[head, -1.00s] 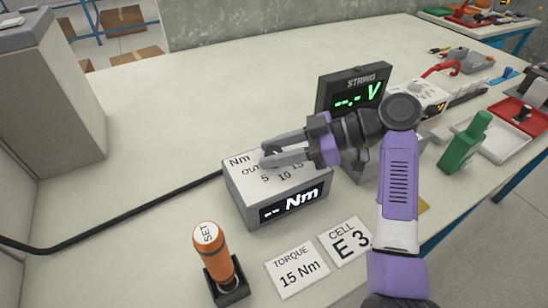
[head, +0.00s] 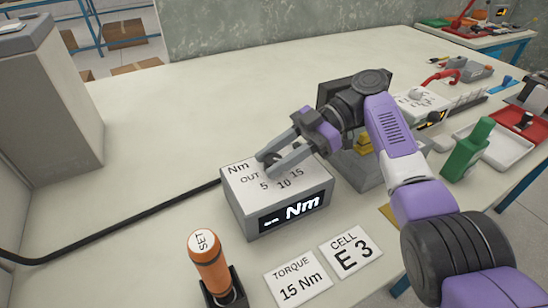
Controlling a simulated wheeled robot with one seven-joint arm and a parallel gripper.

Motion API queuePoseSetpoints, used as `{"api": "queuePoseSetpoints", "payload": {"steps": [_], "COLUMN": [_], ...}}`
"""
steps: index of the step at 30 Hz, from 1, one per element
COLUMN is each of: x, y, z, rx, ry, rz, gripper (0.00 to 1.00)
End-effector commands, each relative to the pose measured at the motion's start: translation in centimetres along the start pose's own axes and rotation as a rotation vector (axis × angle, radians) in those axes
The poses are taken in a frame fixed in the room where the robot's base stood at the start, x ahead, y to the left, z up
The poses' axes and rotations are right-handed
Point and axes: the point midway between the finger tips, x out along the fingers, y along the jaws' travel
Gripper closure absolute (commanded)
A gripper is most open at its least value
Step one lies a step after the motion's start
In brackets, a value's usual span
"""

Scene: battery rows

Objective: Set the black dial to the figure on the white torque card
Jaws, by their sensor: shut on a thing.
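The torque box (head: 240,200) stands on the bench, with OUT, 5, 10 and 15 marked on its top and a front display (head: 292,211) reading "-- Nm". My gripper (head: 268,161) is over the box top, shut on the black dial, which is mostly hidden between the fingers. I cannot tell which figure the dial points to. The white torque card (head: 298,277) lies flat in front of the box and reads "TORQUE 15 Nm".
An orange SET driver (head: 210,264) stands in a black holder at front left. A CELL E 3 card (head: 350,251) lies beside the torque card. A green object (head: 468,150) and a white tray (head: 497,144) are at right.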

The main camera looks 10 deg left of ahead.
Motion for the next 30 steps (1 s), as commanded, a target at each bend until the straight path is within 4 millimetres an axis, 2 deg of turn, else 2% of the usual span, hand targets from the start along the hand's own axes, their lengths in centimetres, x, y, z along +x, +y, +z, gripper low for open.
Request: {"api": "queuePoseSetpoints", "payload": {"steps": [15, 16, 19, 30], "x": [0.2, 0.2, 0.18, -0.06], "y": [-0.05, -0.05, -0.05, 0.01], "z": [-0.04, -0.04, -0.03, -0.34], "rx": [-0.006, -0.006, -0.006, -0.006], "ry": [0.001, 0.001, 0.001, 0.0], "rz": [-0.017, -0.017, -0.016, -0.013], "gripper": [1.0, 0.63, 0.43, 0.43]}}
